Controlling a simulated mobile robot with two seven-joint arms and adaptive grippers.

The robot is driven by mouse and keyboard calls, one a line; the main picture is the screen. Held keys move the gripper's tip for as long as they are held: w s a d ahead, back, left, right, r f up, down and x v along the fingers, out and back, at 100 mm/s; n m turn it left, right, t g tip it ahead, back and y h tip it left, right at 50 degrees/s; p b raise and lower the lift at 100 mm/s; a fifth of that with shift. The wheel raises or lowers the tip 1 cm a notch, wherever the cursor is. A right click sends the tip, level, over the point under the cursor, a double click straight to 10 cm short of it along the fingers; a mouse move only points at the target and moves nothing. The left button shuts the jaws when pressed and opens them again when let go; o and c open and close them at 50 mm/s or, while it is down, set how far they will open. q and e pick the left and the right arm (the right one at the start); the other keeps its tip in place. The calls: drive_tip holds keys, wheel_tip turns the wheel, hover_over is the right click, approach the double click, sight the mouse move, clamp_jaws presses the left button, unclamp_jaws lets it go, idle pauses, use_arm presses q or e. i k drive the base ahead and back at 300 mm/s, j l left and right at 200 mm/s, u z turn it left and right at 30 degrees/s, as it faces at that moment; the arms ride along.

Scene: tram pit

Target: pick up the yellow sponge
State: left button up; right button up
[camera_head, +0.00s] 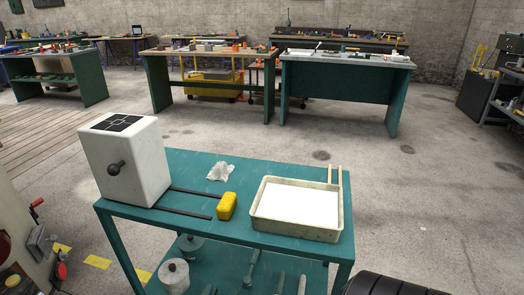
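The yellow sponge (227,206) rests on the teal top of a small cart (195,165), near its front edge and left of a cream tray. It looks like a rounded block and nothing covers it. The ends of two dark flat strips (186,208) lie just left of it. Neither of my grippers shows in the head view, so I cannot see how they stand.
A white box (150,165) with a black knob stands on the cart's left. The cream tray (268,229) with a white inside fills the right. A crumpled white cloth (221,172) lies behind the sponge. Canisters (174,277) stand on the lower shelf. Workbenches (345,62) stand farther back.

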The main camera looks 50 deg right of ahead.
sight(225, 207)
drive_tip(key=z, duration=1.4)
drive_tip(key=u, duration=1.7)
drive_tip(key=z, duration=1.7)
